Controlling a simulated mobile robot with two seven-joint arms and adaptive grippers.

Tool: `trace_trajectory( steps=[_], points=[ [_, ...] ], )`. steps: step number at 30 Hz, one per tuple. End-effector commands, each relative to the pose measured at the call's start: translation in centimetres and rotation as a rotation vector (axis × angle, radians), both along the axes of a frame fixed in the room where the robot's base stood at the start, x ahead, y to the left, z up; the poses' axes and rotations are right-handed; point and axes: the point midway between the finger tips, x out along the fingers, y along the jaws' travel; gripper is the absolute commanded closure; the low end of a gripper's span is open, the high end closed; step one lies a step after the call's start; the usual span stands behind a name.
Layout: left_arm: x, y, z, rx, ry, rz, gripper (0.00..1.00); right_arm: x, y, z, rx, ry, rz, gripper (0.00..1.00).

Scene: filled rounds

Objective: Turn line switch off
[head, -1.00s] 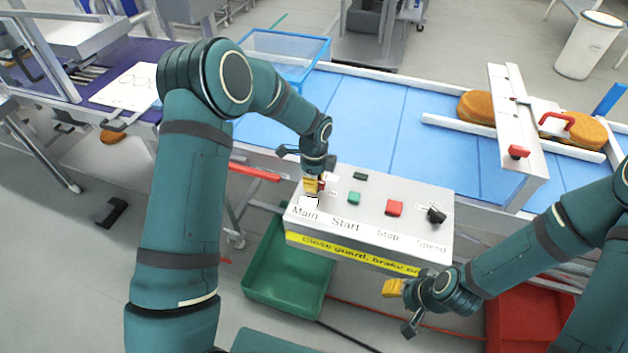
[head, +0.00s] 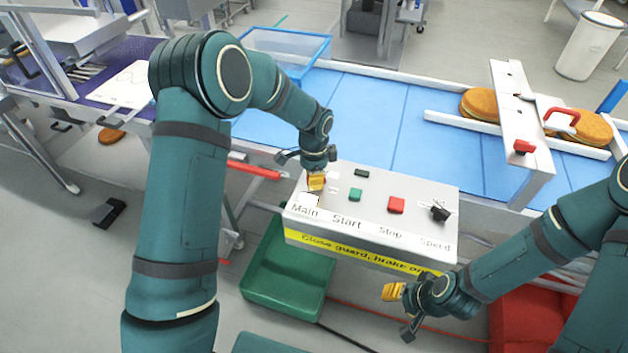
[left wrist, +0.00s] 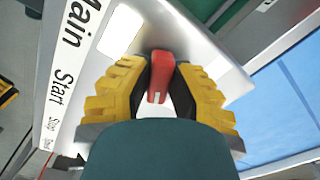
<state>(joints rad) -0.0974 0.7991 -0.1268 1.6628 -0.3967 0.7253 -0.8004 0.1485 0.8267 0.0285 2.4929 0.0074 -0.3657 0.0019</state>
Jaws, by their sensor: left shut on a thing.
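The control box (head: 375,228) stands at the conveyor's near side, with labels Main, Start, Stop and Speed. The Main switch is a red handle, hidden by my fingers in the head view and clear in the left wrist view as a red handle (left wrist: 160,75). My left gripper (head: 316,182) is at the Main position, its yellow fingers (left wrist: 157,90) shut on both sides of the red handle. The green Start button (head: 355,195), red Stop button (head: 396,205) and black Speed knob (head: 439,212) are untouched. My right gripper (head: 393,292) hangs before the box, away from it.
The blue conveyor (head: 385,110) runs behind the box. Filled rounds (head: 480,104) lie at its right near a guard frame (head: 520,130) with red handles. A green bin (head: 285,275) and a red bin (head: 525,320) are below. A blue crate (head: 285,50) stands behind.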

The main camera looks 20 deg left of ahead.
Motion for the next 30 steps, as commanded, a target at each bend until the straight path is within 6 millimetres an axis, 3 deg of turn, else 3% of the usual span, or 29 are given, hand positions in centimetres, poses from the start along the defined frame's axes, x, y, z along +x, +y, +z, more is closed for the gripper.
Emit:
trace_trajectory(
  steps=[12,30],
  points=[
    [-0.3,-0.2,-0.3,0.001,0.004,0.396,1.00,0.0,0.1,-2.1,-0.004,0.001,-0.001,0.54],
    [-0.5,-0.5,-0.2,0.001,0.005,0.914,1.00,0.1,0.1,-3.4,-0.006,0.001,-0.001,0.54]
  ],
)
